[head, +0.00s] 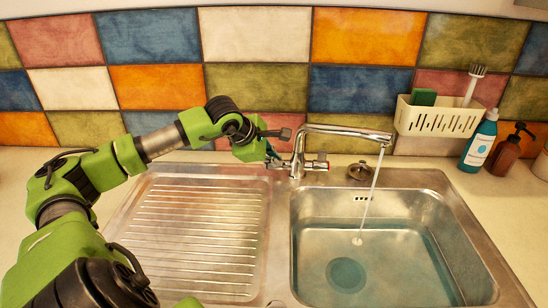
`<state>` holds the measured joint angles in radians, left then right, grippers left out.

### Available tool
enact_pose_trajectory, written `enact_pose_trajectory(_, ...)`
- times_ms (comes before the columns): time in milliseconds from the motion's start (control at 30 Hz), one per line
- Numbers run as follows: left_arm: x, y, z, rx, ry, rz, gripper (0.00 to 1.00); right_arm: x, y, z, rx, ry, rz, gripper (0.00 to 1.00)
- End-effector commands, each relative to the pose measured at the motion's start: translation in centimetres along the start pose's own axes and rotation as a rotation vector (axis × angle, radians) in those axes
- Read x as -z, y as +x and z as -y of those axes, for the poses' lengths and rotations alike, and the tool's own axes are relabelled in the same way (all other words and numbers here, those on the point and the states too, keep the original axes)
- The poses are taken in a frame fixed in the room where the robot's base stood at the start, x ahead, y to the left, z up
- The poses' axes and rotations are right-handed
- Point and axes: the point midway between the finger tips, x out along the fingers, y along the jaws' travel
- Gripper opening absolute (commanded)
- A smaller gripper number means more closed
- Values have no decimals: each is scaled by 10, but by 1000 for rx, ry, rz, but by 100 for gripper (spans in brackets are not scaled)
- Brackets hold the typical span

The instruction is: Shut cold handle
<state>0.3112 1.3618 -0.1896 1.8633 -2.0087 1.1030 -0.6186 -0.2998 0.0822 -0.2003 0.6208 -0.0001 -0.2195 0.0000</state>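A chrome tap (345,132) stands at the back of the steel sink, and a stream of water (371,190) runs from its spout into the basin. A handle with a red mark (318,164) shows on the right of the tap body. The cold handle on the left side is mostly hidden by my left gripper (276,148); only a small bluish patch shows there. My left gripper is right beside the tap body, with one dark finger above. I cannot tell whether it touches or grips the handle. My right gripper is not in view.
The ribbed steel drainboard (195,225) lies left of the basin (470,270), which holds some water. A cream wall caddy (438,118) holds a green sponge (423,97) and a brush (472,85). A teal bottle (478,143) and a brown pump bottle (506,156) stand right.

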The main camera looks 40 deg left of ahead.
Motion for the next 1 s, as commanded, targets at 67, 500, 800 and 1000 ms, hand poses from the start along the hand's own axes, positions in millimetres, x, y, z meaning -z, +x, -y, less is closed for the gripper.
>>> enact_pose_trajectory(67, -1, -3, -4, 15, -9, 0, 0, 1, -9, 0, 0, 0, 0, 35)
enact_pose_trajectory(500, -4, -5, -19, 245, -108, 3, 0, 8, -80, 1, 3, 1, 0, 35)
enact_pose_trajectory(800, -1, 3, -25, 416, -177, 3, 0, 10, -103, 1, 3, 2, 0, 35)
enact_pose_trajectory(1000, 1, 6, -27, 494, -207, 1, 0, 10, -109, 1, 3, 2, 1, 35)
